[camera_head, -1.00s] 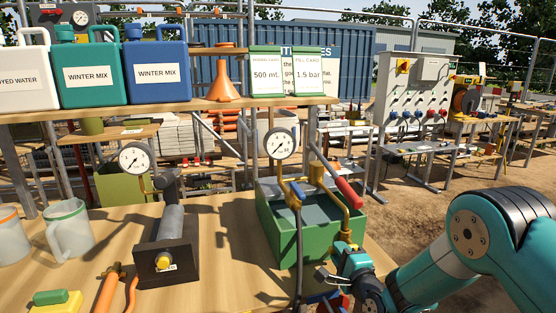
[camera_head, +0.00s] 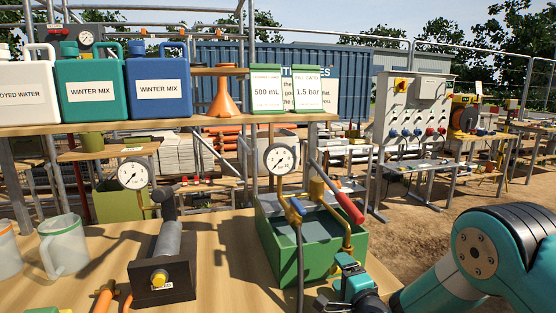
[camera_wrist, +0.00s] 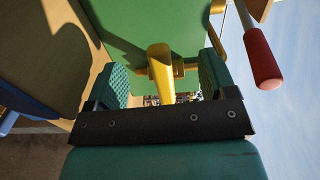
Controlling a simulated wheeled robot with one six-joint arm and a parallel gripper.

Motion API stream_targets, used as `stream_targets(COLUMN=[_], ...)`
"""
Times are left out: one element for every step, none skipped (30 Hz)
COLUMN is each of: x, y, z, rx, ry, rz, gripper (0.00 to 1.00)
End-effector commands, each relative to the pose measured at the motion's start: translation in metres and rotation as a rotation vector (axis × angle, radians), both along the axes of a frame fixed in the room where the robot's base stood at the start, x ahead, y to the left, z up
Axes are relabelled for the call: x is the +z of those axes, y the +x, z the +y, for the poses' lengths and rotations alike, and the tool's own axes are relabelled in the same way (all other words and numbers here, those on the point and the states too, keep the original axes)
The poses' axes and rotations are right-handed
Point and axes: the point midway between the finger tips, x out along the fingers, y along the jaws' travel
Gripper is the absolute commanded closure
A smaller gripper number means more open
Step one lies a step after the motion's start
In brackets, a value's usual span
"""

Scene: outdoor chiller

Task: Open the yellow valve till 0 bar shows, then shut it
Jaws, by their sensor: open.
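The yellow valve (camera_wrist: 160,72) shows as a yellow lever in the wrist view, pointing toward me from a yellow pipe against a green wall. My gripper (camera_wrist: 158,82) is open, with one green finger on each side of the lever and visible gaps between. In the head view my gripper (camera_head: 345,288) is low at the front right corner of the green tank (camera_head: 320,262), and the valve lever is hidden there. The round gauge (camera_head: 280,158) stands above the tank. Its needle is too small to read surely.
A red-gripped pump handle (camera_head: 347,205) leans over the tank and shows close to the right finger in the wrist view (camera_wrist: 262,60). A blue-ended hose (camera_head: 298,240) hangs down the tank's front. A second gauge (camera_head: 132,175) and a clear jug (camera_head: 63,246) stand left.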

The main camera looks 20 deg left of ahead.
Motion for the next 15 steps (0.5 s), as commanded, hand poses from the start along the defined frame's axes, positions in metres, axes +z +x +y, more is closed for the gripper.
stream_targets(x=[-0.002,-0.003,-0.004,-0.005,-0.006,-0.006,-0.006,-0.006,-0.006,-0.006,-0.005,-0.006,-0.006,-0.005,-0.006], y=[-0.001,-0.002,-0.005,-0.007,-0.01,-0.013,-0.016,-0.018,-0.021,-0.023,-0.024,-0.027,-0.029,-0.031,-0.033], z=[-0.001,-0.002,-0.004,-0.006,-0.007,-0.01,-0.012,-0.014,-0.015,-0.016,-0.017,-0.019,-0.02,-0.021,-0.023], rx=[-0.001,-0.001,0.0,-0.001,0.0,-0.001,-0.001,-0.002,-0.002,-0.001,-0.001,-0.001,-0.001,-0.001,-0.001], ry=[0.0,0.001,0.001,0.001,0.001,0.001,0.001,0.002,0.002,0.001,0.002,0.001,0.002,0.002,0.001], rz=[0.0,0.0,0.0,0.0,0.001,0.001,0.001,0.001,-0.001,0.0,-0.001,0.0,-0.001,-0.001,0.0], gripper=[0.23,0.23,0.23,0.23,0.23,0.23,0.23,0.23,0.23,0.23,0.23,0.23,0.23,0.23,0.23])
